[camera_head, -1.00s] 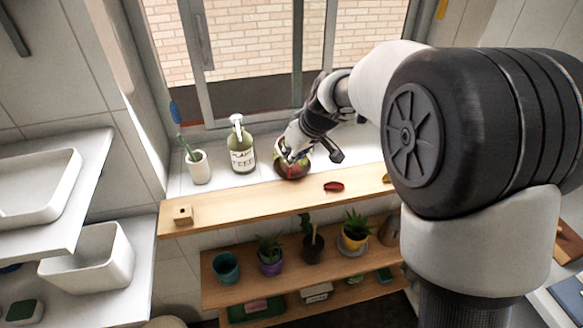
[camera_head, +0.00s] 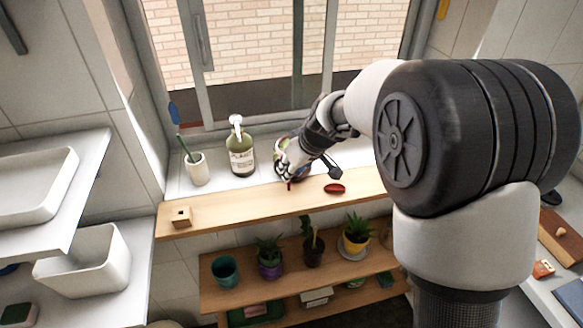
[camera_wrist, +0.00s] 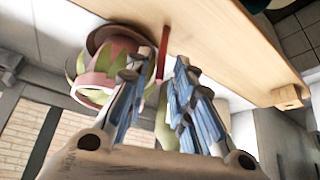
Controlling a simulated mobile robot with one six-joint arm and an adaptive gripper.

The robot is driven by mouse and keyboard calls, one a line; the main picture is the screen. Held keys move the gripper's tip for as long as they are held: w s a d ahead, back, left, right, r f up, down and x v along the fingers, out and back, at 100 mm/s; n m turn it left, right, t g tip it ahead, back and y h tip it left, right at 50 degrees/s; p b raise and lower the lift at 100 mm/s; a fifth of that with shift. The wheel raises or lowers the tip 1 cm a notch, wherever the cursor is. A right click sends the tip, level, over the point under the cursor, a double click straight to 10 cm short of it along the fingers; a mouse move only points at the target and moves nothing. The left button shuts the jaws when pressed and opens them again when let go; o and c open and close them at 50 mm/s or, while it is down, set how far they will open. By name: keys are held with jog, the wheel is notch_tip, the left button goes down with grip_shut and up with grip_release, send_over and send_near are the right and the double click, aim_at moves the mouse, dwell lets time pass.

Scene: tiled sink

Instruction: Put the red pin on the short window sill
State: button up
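The red pin (camera_wrist: 162,55) is a thin red stick between my fingertips in the wrist view, its far end overlapping the wooden shelf edge. In the head view a small red bit of the pin (camera_head: 289,185) shows just below the fingertips, over the shelf. My gripper (camera_head: 284,173) is low over the back of the wooden shelf; its blue-padded fingers (camera_wrist: 163,62) are close together around the pin. I cannot tell whether the pin touches the shelf. The pale window sill (camera_head: 215,186) lies behind the wooden shelf (camera_head: 235,207).
A red-and-green pot (camera_wrist: 95,75) is close beside my fingers. A plant feed bottle (camera_head: 241,155) and a white cup (camera_head: 197,170) stand on the sill. A red dish (camera_head: 335,188) and a wooden block (camera_head: 181,217) are on the shelf, with free room between block and gripper.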

dwell(0.3)
jog(key=shift+r+p, duration=0.25)
jog(key=shift+p, duration=0.05)
jog(key=p+v, duration=0.2)
jog(key=v, duration=0.9)
jog(key=s+d+r+m+h, duration=0.1)
jog(key=s+d+r+m, duration=0.15)
jog(key=s, duration=0.45)
jog(key=s+d+r+m, duration=0.1)
jog(key=s+d+r, duration=0.25)
jog(key=s, duration=0.35)
jog(key=s+d+f+m+h, duration=0.1)
jog(key=s+d+f+m, duration=0.1)
jog(key=s, duration=0.6)
jog(key=s+d+f+m+h, duration=0.1)
jog(key=s+d+f+m, duration=0.1)
jog(key=s+d, duration=0.3)
jog(key=s, duration=0.3)
jog(key=shift+s+h, duration=0.25)
jog(key=shift+h, duration=0.05)
notch_tip(320, 180, down, 4)
jog(key=b, duration=0.4)
jog(key=shift+f+b, duration=0.1)
jog(key=shift+b, duration=0.25)
